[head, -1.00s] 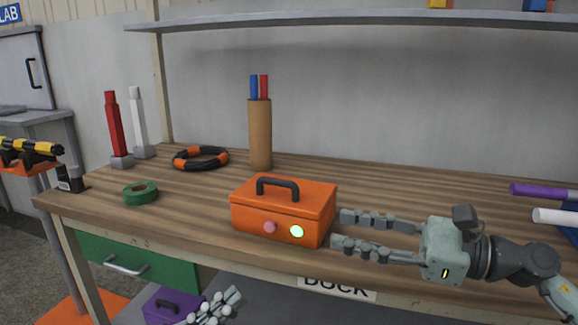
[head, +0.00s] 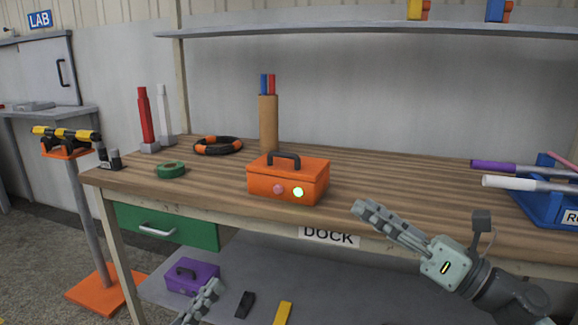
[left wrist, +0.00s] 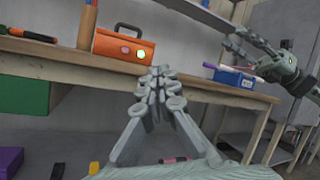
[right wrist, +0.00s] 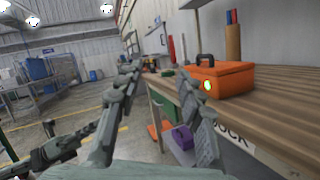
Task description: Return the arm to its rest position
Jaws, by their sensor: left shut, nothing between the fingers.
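My left gripper (head: 207,294) is at the bottom edge of the head view, in front of the bench and below its top. Its fingers are together and empty in the left wrist view (left wrist: 160,76). My right gripper (head: 366,212) is in front of the bench edge, right of the orange toolbox (head: 282,183) and apart from it. Its fingers are spread with nothing between them in the right wrist view (right wrist: 160,80). The toolbox stands closed on the bench, with a pink button and a glowing green light on its front.
The wooden bench (head: 400,182) holds green tape (head: 171,170), an orange-black ring (head: 218,145), a brown tube (head: 268,122) and a blue rack (head: 540,203). A purple box (head: 192,276) sits on the lower shelf. A yellow-black tool rests on a stand (head: 83,220) at left.

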